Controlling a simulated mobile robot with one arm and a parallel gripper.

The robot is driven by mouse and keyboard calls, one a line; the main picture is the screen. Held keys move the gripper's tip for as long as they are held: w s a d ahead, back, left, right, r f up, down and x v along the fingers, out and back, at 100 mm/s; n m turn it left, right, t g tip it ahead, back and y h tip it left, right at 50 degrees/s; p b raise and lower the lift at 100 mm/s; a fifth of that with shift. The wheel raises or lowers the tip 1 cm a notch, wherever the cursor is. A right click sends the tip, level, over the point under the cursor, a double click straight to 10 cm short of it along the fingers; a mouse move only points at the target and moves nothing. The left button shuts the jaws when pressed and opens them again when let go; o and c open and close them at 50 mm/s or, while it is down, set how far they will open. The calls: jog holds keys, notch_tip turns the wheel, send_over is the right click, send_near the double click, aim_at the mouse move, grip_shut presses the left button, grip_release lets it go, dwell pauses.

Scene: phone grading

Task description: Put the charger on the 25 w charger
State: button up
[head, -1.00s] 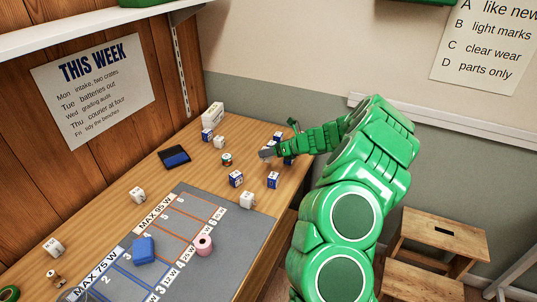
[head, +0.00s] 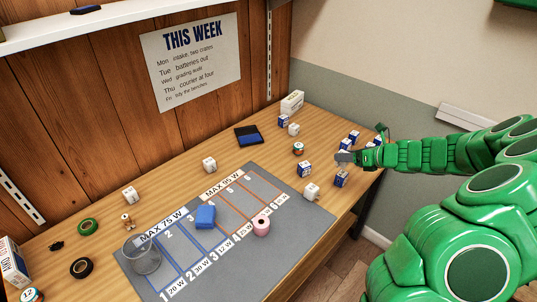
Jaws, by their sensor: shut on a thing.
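My gripper (head: 343,157) is low over the far right of the bench, among small blue-and-white boxes. It is shut; the small thing in its jaws is too hidden to identify. One blue-and-white box (head: 341,178) stands just below the jaws, another (head: 305,169) to their left. White charger-like cubes stand apart: one by the mat's far corner (head: 311,191), one behind the mat (head: 210,164), one farther left (head: 129,194). The grey mat (head: 292,226) has numbered lanes with watt labels along its front edge. The 25 W label (head: 245,231) is small, near lane 4.
A blue block (head: 205,216) and a pink roll (head: 261,224) are on the mat. A clear cup (head: 142,256) stands at its left end. A dark blue wallet-like thing (head: 247,136), a long white box (head: 292,103) and tape rolls (head: 81,268) are on the bench. The mat's far lanes are clear.

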jog(key=w+a+r+n+g+y, duration=0.1)
jog(key=a+n+g, duration=0.1)
jog(key=a, duration=1.5)
jog(key=w+a+r+n+g+y, duration=0.1)
jog(key=w+a+r+n+g, duration=0.1)
jog(key=a, duration=1.5)
jog(key=s+a+r+n+g, duration=0.1)
jog(key=s+a, duration=0.4)
jog(key=a, duration=0.5)
jog(key=s+a+n+g+y, duration=0.15)
jog(key=s+a, duration=0.35)
jog(key=a, duration=0.6)
jog(key=s+a+r+n+g, duration=0.15)
jog(key=s+a, duration=0.35)
jog(key=a, duration=0.5)
send_over(134, 190)
jog(key=shift+f, duration=6.75)
